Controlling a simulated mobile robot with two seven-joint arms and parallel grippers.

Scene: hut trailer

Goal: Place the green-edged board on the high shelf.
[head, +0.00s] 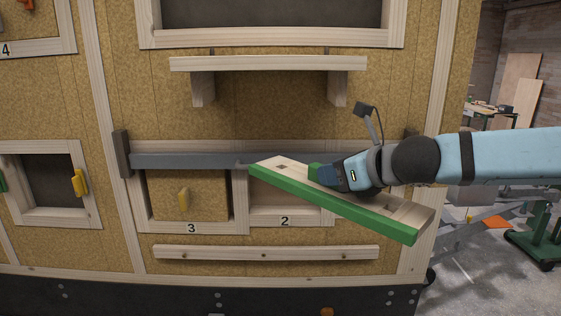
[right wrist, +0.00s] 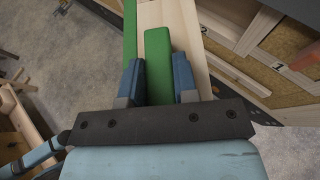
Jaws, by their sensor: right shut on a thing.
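The green-edged board (head: 345,208) is pale wood with a green front edge. It hangs in front of the wall, tilted, its right end lower in the head view. My right gripper (head: 322,175) is shut on a green block on the board's top; the block shows between the fingers in the right wrist view (right wrist: 158,65). The high shelf (head: 268,63) is a pale wooden plank on two brackets, above and behind the board. Its top looks bare. The board hides part of compartment 2. My left gripper is not in view.
A grey bar (head: 190,161) runs across the wall behind the board's left end. Below are a yellow-handled door (head: 184,200) over label 3 and a lower wooden rail (head: 265,253). A framed dark opening (head: 270,12) is above the shelf.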

